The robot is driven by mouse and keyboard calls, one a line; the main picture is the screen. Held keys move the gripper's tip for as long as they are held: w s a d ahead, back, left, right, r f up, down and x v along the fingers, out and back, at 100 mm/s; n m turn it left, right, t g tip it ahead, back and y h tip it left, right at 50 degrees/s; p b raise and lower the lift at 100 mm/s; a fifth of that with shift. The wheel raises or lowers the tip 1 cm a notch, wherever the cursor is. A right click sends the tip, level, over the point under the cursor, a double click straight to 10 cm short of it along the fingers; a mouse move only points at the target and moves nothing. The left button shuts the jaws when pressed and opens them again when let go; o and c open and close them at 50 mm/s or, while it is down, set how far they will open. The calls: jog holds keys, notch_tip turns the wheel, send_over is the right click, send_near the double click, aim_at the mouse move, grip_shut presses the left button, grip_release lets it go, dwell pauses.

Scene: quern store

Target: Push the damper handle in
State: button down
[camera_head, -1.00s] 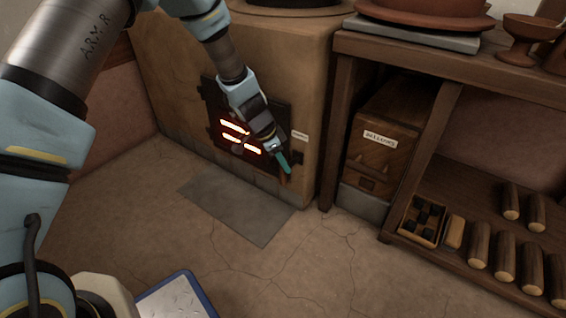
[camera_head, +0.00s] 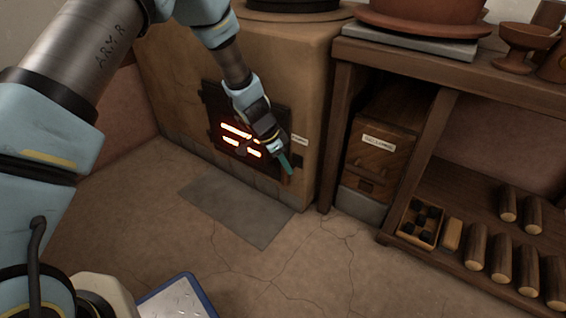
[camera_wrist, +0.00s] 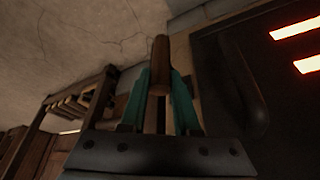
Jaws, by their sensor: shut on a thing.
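The damper handle is a short brown wooden grip, low on the right side of the stove front (camera_head: 295,95). It shows in the wrist view (camera_wrist: 158,66) between two teal fingers. My gripper (camera_head: 286,164) is shut on it, and the gripper also shows in the wrist view (camera_wrist: 160,88). In the head view my fingers cover most of the handle. A small dark plate (camera_head: 297,168) and a pale label (camera_head: 299,140) sit beside it. How far the handle stands out from the stove is hidden.
The dark stove door (camera_head: 216,105) with glowing slots is just left of my gripper. A wooden shelf unit (camera_head: 418,150) stands close on the right, with a labelled box (camera_head: 372,158) inside. A grey floor plate (camera_head: 235,212) lies in front. The floor beyond is clear.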

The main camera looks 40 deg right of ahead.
jog(key=shift+w+d+r+p, duration=0.15)
jog(key=shift+d+p, duration=0.25)
jog(key=shift+p, duration=0.1)
jog(key=shift+w+d+r+p, duration=0.1)
jog(key=shift+d+p, duration=0.3)
jog(key=shift+p, duration=0.05)
jog(key=shift+w+d+f, duration=0.15)
jog(key=shift+d+f, duration=0.05)
jog(key=shift+d, duration=0.3)
jog(key=c, duration=0.7)
grip_release()
jog(key=shift+o, duration=0.2)
jog(key=shift+p, duration=0.3)
jog(key=p+v, duration=0.4)
jog(key=v, duration=0.6)
jog(key=shift+a+r, duration=0.15)
jog(key=shift+r, duration=0.15)
